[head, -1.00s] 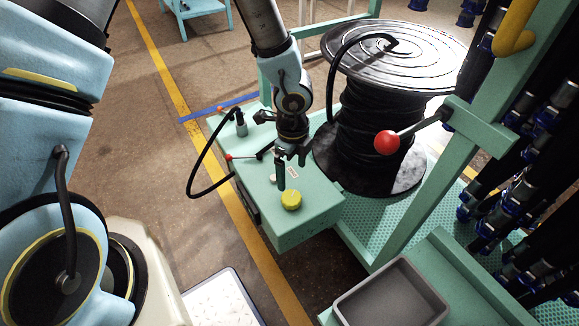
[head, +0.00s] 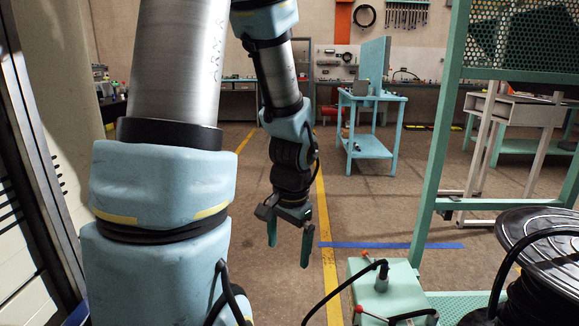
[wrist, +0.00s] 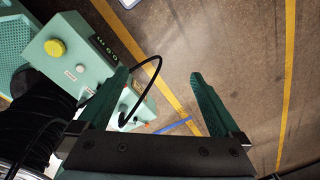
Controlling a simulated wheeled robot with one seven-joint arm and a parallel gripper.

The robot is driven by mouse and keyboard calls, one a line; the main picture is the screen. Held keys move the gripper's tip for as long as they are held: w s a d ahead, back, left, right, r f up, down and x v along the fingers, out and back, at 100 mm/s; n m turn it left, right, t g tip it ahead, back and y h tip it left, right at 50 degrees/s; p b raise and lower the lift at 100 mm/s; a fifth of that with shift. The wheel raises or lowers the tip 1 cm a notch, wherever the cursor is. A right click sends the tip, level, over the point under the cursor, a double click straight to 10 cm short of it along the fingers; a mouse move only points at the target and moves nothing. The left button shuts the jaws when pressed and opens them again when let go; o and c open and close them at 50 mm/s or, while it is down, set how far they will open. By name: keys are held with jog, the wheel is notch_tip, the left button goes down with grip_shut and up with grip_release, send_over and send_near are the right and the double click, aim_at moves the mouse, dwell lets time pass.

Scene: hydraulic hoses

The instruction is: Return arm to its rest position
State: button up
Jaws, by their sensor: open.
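My gripper (head: 289,243) hangs open and empty in the head view, pointing down over the floor beside the yellow line. It is left of the green box (head: 392,292) and apart from it. In the wrist view its two green fingers (wrist: 160,93) are spread with nothing between them. The green box (wrist: 88,72) with a yellow knob (wrist: 55,48) lies left of the fingers there. A black hose (wrist: 155,80) loops from the box behind the left finger; it also shows in the head view (head: 335,290).
A hose reel (head: 540,250) stands at the right by a green frame post (head: 440,130). A blue-green work table (head: 370,140) stands farther back. Open floor lies around the yellow line (head: 325,230), with a blue line (head: 400,245) crossing to the right.

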jog(key=s+a+r+n, duration=0.2)
jog(key=a+r+n, duration=0.2)
jog(key=a+n, duration=0.3)
notch_tip(320, 180, up, 12)
jog(key=p, duration=1.2)
jog(key=shift+d+t+h, duration=0.25)
jog(key=shift+t+h, duration=0.05)
jog(key=shift+h, duration=0.1)
jog(key=shift+w, duration=0.1)
